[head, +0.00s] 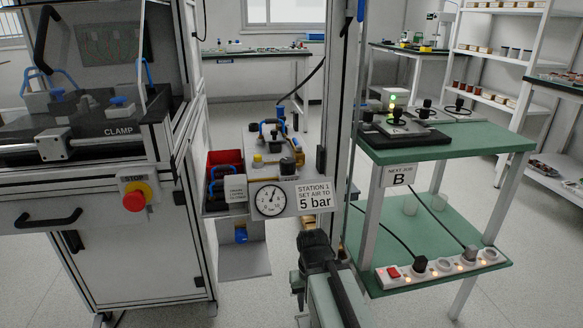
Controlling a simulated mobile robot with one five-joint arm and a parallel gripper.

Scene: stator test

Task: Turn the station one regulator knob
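The station 1 panel (278,211) stands in the middle of the head view, with a sign reading "STATION 1 SET AIR TO 5 bar" (314,196). A round white pressure gauge (270,200) is at its left; the reading is too small to be sure of. A blue knob-like part (241,235) shows below and left of the gauge; I cannot tell for certain that it is the regulator knob. My gripper (314,250) appears as a dark shape at the lower middle, right of the blue part and apart from it. Its fingers cannot be made out.
A clamp machine (75,150) with a red stop button (134,201) stands at left. A red bin (224,160) and tools lie behind the panel. A green two-tier bench (450,140) with a power strip (440,268) is at right.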

